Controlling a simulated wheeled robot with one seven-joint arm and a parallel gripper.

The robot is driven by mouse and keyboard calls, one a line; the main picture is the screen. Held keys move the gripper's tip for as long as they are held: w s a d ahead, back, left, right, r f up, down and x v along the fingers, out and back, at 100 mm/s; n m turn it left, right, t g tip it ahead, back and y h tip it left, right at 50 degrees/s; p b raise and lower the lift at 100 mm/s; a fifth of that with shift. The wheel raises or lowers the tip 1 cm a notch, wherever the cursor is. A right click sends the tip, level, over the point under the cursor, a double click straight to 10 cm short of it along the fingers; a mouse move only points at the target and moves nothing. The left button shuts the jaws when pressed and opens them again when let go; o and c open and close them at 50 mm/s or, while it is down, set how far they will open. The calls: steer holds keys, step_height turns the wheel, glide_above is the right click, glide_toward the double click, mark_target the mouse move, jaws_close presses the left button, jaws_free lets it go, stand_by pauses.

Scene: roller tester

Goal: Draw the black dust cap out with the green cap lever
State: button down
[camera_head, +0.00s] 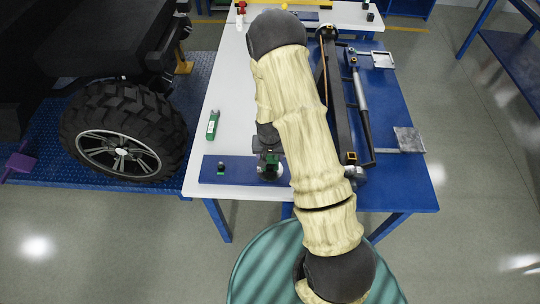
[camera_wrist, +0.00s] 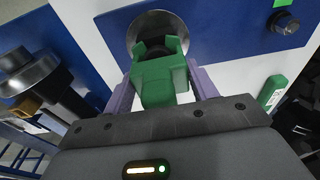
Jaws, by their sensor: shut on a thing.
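The green cap lever (camera_wrist: 162,82) is between the two purple fingers of my gripper (camera_wrist: 160,76), which is shut on it in the wrist view. Its forked far end reaches over a round metal ring (camera_wrist: 133,38). The black dust cap (camera_wrist: 160,27) shows as a dark round shape inside the ring, between the prongs. I cannot tell whether the prongs are hooked under the cap or only touch it. In the head view a bit of green (camera_head: 270,158) shows beside my arm, low over the blue plate; my arm hides much of this spot.
A small black knob with a green piece (camera_head: 221,168) stands on the blue plate (camera_head: 209,176). A green labelled case (camera_head: 213,125) lies on the white tabletop (camera_head: 222,97). A dark frame with a metal cylinder (camera_head: 361,97) is right of my arm. A wheel (camera_head: 121,151) is at left.

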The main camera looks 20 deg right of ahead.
steer(key=shift+w+r+p, duration=0.1)
steer(key=shift+r+p, duration=0.45)
steer(key=shift+r, duration=0.4)
stand_by(0.5)
steer(key=shift+r, duration=0.35)
steer(key=shift+r+p, duration=1.5)
steer(key=shift+r, duration=0.4)
stand_by(1.1)
steer(key=shift+r, duration=0.35)
steer(key=shift+r+p, duration=0.25)
steer(key=shift+p, duration=0.1)
steer(key=shift+r, duration=0.1)
